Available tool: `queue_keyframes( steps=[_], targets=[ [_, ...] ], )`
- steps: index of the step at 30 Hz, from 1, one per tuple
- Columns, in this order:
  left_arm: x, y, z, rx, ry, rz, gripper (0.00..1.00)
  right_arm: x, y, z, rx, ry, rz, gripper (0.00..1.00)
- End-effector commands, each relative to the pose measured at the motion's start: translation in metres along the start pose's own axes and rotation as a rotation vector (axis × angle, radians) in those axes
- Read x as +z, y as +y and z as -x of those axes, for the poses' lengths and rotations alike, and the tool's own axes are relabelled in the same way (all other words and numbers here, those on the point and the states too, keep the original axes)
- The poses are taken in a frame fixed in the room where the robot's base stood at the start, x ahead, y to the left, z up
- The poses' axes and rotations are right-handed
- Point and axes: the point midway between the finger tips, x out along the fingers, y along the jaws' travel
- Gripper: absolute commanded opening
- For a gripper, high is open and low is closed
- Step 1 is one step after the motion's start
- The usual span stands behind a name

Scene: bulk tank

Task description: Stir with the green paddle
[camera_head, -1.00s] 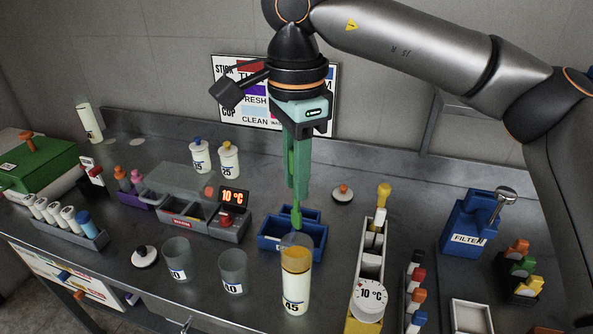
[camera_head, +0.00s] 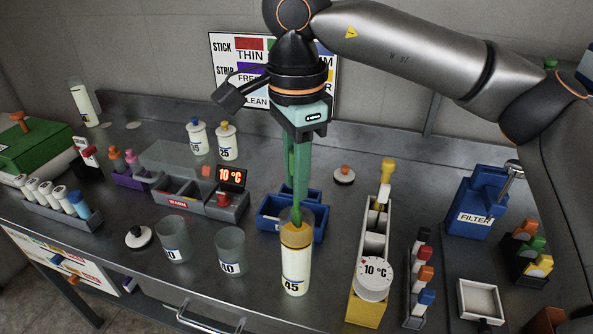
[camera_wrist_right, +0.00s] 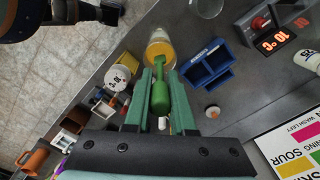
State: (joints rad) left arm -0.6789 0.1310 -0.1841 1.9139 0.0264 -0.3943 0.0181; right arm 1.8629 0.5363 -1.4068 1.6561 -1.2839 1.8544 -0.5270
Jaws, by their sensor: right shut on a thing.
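My right gripper (camera_head: 299,193) points down and is shut on the green paddle (camera_head: 297,216). In the right wrist view, the gripper (camera_wrist_right: 160,88) holds the paddle (camera_wrist_right: 159,98), whose far end overlaps the yellow content of the jar (camera_wrist_right: 160,36). I cannot tell how deep it reaches. My left gripper is not in view.
A blue two-part tray (camera_head: 270,226) stands close behind the jar. Two empty grey beakers (camera_head: 230,252) are to its left. A blue filter box (camera_head: 474,212) stands farther right.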

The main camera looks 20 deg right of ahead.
Motion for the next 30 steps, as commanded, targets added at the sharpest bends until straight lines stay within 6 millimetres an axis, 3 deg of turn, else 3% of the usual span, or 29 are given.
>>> queue_keyframes(
  steps=[17,30],
  targets=[
    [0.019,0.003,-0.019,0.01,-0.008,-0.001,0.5,0.0,0.0,-0.037,0.001,-0.001,0.0,0.0],
    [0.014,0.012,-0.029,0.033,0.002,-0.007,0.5,0.0,0.0,-0.055,0.0,-0.001,0.0,0.0]
  ],
)
